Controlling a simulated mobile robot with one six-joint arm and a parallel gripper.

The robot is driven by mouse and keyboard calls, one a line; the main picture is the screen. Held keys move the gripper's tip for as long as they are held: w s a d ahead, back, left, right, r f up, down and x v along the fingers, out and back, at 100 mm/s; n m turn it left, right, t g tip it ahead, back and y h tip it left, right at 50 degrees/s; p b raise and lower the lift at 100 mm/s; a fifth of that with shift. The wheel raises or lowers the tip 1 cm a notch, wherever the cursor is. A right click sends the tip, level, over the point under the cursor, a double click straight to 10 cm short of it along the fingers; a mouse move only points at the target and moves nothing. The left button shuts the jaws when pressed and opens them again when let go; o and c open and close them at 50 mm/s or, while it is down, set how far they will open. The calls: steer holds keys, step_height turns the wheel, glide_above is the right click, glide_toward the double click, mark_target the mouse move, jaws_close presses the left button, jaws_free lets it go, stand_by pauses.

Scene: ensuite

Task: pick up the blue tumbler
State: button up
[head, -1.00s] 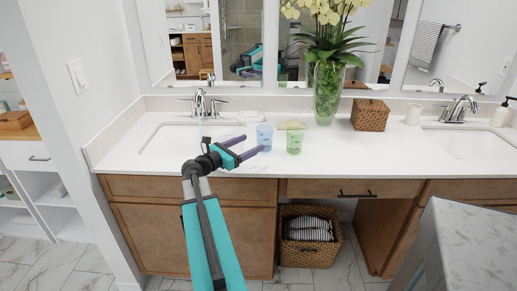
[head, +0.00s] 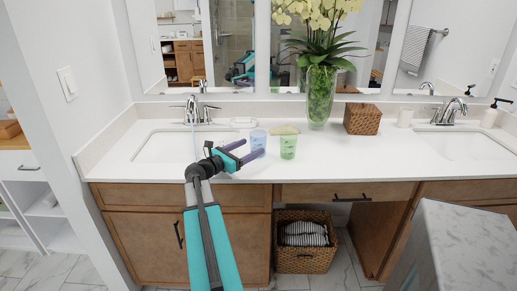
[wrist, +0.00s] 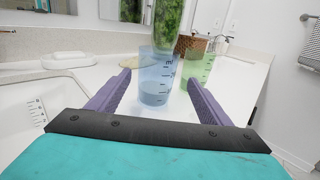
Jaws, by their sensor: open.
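The blue tumbler (head: 258,138) is a translucent cup standing upright on the white counter, just right of the left sink. In the wrist view the blue tumbler (wrist: 157,78) stands ahead, between the lines of the two fingers. My gripper (head: 248,150) is open and empty, its purple fingers pointing at the tumbler. In the wrist view the gripper (wrist: 155,88) shows a finger on each side of the tumbler's lower part. Whether the fingertips reach past its near side is hard to tell.
A green tumbler (head: 288,147) stands close to the right of the blue one. Behind are a soap dish (head: 243,122), a glass vase with flowers (head: 318,97) and a woven box (head: 362,118). The left sink (head: 175,146) is beside my gripper.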

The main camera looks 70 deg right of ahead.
mark_target(253, 145)
steer(key=shift+x, duration=2.25)
steer(key=shift+d, duration=0.1)
steer(key=x, duration=0.1)
steer(key=p+x, duration=0.1)
steer(key=x, duration=0.2)
steer(key=shift+w+d+r, duration=0.15)
steer(key=shift+w+d, duration=0.05)
steer(key=shift+w, duration=0.1)
steer(key=shift+s+d, duration=0.2)
steer(key=shift+d, duration=0.15)
steer(key=c, duration=1.2)
